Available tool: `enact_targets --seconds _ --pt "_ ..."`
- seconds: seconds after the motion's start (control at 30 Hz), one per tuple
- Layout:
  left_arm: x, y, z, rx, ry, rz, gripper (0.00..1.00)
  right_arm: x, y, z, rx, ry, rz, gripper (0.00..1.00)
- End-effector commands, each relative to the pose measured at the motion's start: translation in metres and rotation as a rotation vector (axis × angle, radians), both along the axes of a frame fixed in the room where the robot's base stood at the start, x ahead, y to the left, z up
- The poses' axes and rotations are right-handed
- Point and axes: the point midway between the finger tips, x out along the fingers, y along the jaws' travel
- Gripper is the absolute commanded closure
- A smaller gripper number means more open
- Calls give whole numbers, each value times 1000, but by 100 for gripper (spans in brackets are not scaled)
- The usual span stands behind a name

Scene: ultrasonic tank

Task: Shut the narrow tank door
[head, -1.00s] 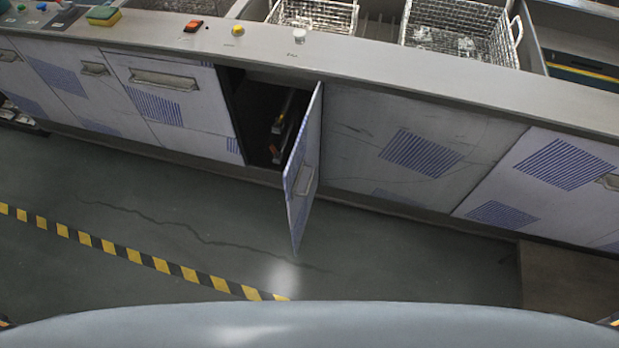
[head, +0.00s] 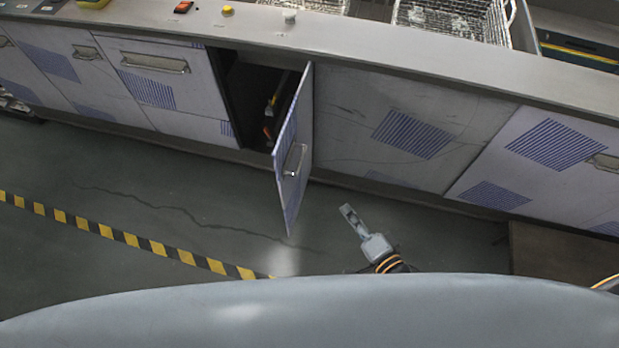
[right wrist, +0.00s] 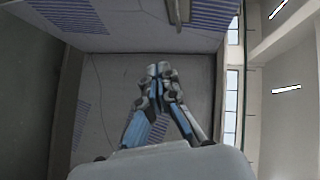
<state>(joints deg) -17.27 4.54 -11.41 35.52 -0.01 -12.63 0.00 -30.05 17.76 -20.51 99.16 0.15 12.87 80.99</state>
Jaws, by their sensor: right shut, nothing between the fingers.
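The narrow tank door (head: 291,152) stands wide open in the head view, swung out from the cabinet front with its hinge side on the right of the dark opening (head: 258,92). Its bar handle (head: 293,160) shows on the face turned to the right. My right gripper (head: 347,212) is to the right of the door and apart from it, low over the floor. In the right wrist view its fingers (right wrist: 158,72) are together with nothing between them, in front of pale panels with blue striped patches. My left gripper is not in view.
A closed plain panel (head: 400,125) lies right of the opening, and a closed drawer front (head: 165,85) lies left. The counter (head: 330,45) with wire baskets (head: 455,20) runs above. The floor before the door is clear, with yellow-black tape (head: 130,240). A brown box-like block (head: 560,255) stands at the right.

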Motion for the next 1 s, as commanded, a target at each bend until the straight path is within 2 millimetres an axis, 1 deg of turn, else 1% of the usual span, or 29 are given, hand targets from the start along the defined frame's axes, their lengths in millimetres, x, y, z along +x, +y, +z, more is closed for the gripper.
enact_targets --seconds 0.03,0.1,0.2,0.27,0.37,0.7,0.83,1.0 --pt "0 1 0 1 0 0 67 0 4 14 43 -14 4 100" --pt "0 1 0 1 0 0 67 1 8 25 84 -22 4 100" --pt "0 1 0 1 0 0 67 6 11 29 104 -27 5 100" --pt "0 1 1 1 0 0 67 12 14 28 104 -26 4 100" --pt "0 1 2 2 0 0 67 28 21 27 103 -29 4 100" --pt "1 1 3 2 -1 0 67 92 53 15 100 -27 3 100" --pt "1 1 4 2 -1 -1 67 97 73 10 104 -23 3 100" --pt "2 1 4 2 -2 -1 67 101 86 6 99 -23 3 100"
